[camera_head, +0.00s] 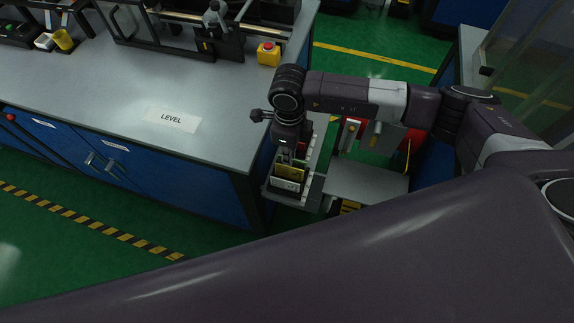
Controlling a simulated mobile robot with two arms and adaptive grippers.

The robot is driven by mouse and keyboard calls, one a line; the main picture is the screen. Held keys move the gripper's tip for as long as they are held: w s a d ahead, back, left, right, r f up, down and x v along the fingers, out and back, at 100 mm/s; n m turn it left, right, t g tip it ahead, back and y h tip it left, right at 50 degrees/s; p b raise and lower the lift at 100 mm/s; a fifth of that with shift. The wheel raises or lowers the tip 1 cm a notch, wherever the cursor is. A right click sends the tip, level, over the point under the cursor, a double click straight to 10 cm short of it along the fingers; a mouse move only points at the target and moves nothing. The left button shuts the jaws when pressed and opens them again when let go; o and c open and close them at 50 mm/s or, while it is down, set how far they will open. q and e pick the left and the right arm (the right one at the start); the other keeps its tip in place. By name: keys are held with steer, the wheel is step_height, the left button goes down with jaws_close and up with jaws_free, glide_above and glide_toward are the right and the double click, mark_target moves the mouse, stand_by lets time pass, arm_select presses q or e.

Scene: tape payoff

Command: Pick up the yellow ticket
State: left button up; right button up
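The yellow ticket (290,172) is a small yellow card standing in a grey holder (309,190) beside the right end of the workbench. A paler card (285,186) stands just in front of it. My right gripper (287,156) points down directly over the yellow ticket, at or very near its top edge. The fingers are small and dark here, so I cannot tell whether they are open or shut, or touching the ticket. The lower part of the ticket is hidden by the paler card. My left gripper is not in view.
A grey platform (365,183) lies right of the holder. Green floor is open at lower left.

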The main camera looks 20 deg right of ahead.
mark_target(289, 167)
steer(key=f, duration=0.1)
steer(key=f+p, duration=0.1)
steer(key=f, duration=0.1)
steer(key=shift+s, duration=0.3)
step_height(289, 167, down, 3)
steer(key=shift+r+p, duration=0.2)
steer(key=shift+p, duration=0.2)
steer(key=shift+w+f, duration=0.1)
steer(key=shift+f, duration=0.45)
jaws_close()
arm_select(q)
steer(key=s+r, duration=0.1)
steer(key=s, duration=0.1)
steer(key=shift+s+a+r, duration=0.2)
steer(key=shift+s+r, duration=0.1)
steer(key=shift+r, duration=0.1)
arm_select(e)
steer(key=shift+w+r, duration=0.1)
